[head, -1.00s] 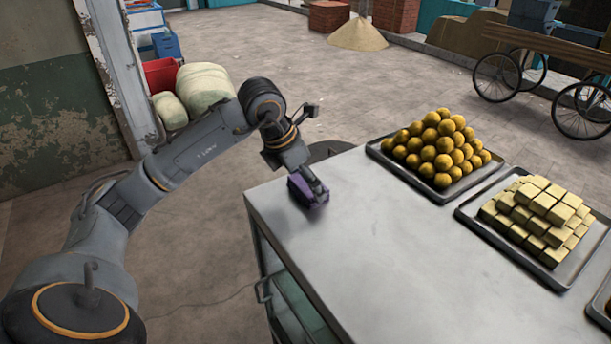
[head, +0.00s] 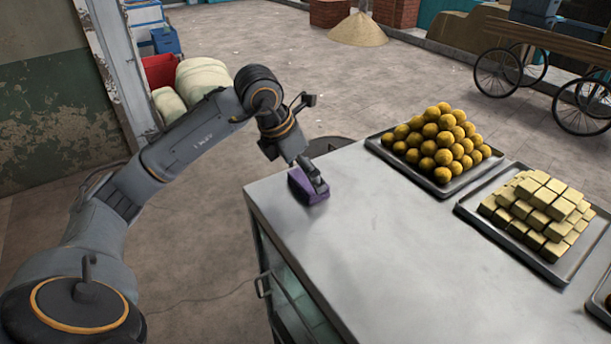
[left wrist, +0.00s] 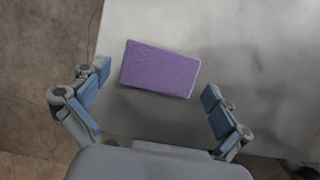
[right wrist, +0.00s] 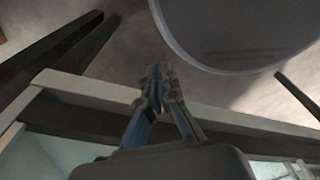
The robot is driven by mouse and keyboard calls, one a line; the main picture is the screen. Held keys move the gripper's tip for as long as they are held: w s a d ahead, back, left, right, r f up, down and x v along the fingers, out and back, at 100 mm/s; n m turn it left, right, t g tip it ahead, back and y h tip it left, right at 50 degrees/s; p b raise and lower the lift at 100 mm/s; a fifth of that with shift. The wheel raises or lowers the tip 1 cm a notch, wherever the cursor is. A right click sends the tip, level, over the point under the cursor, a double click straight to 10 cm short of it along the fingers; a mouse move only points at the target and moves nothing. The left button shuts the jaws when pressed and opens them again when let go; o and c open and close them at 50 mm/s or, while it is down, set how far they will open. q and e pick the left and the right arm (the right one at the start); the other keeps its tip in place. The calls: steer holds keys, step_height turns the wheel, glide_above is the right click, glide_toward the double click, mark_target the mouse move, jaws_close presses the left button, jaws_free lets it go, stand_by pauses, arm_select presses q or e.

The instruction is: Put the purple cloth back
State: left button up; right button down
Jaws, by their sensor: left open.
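The purple cloth (head: 304,188), a folded block, lies on the near-left corner area of the metal table top (head: 400,255). It shows whole in the left wrist view (left wrist: 160,69). My left gripper (left wrist: 156,84) is open, with one finger on either side of the cloth's near part and a gap on both sides. In the head view my left gripper (head: 318,182) is right over the cloth and partly covers it. My right gripper (right wrist: 157,75) shows only in the right wrist view, its fingertips together with nothing visible between them.
A tray of round yellow sweets (head: 440,145) and a tray of pale blocks (head: 540,215) stand on the table's right side. The table's middle is clear. A round pale object (right wrist: 235,35) is near my right gripper.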

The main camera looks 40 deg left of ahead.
arm_select(q)
steer(key=b+v, duration=0.1)
steer(key=v, duration=0.9)
steer(key=shift+s+r, duration=0.25)
steer(key=shift+r, duration=0.05)
